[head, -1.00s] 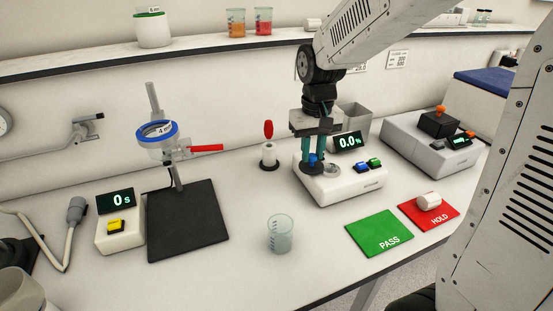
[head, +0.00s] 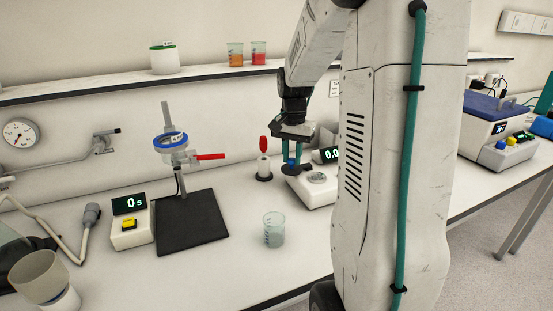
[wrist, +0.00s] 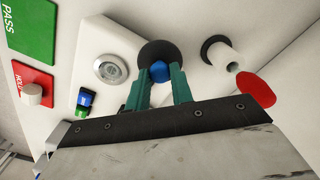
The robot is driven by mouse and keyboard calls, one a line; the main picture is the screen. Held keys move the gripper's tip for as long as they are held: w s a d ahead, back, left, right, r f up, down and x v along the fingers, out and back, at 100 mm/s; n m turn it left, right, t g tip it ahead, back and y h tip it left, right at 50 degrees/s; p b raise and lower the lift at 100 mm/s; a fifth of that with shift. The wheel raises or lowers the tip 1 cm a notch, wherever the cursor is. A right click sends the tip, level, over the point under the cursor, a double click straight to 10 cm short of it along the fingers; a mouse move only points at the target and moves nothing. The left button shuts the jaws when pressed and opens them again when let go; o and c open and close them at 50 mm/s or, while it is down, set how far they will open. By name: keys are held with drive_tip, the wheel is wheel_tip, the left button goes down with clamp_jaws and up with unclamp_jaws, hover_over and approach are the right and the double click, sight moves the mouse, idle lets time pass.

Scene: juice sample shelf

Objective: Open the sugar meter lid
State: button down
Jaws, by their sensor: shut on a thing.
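The sugar meter (head: 308,192) is a white box with a lit display (head: 330,155), partly hidden behind my arm. Its lid, a dark disc (wrist: 146,53) with a blue knob (wrist: 160,72), sits at one side of the meter. The round silver well (wrist: 110,69) beside the disc is uncovered, and it also shows in the head view (head: 317,178). My gripper (wrist: 160,84) is shut on the blue knob, with a teal finger on each side. In the head view my gripper (head: 292,160) reaches down to the meter's left end.
A red-topped post (head: 264,160) stands close to the left of the meter. A beaker (head: 274,229) stands in front. A stand with a blue ring (head: 171,140) is further left. The wrist view shows green PASS (wrist: 28,28) and red HOLD (wrist: 38,77) mats.

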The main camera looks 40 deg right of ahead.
sight(292, 160)
idle(0.5)
drive_tip(key=c, duration=1.2)
unclamp_jaws()
wheel_tip(292, 160, up, 8)
drive_tip(key=shift+f, duration=0.1)
drive_tip(key=shift+s+f, duration=0.1)
drive_tip(key=s+a+n, duration=0.6)
drive_tip(key=s+a, duration=0.4)
drive_tip(key=a, duration=0.3)
drive_tip(key=s+a+n+t, duration=0.1)
drive_tip(key=s+a+n, duration=0.6)
drive_tip(key=s+a, duration=0.3)
drive_tip(key=a, duration=0.4)
drive_tip(key=shift+s, duration=0.15)
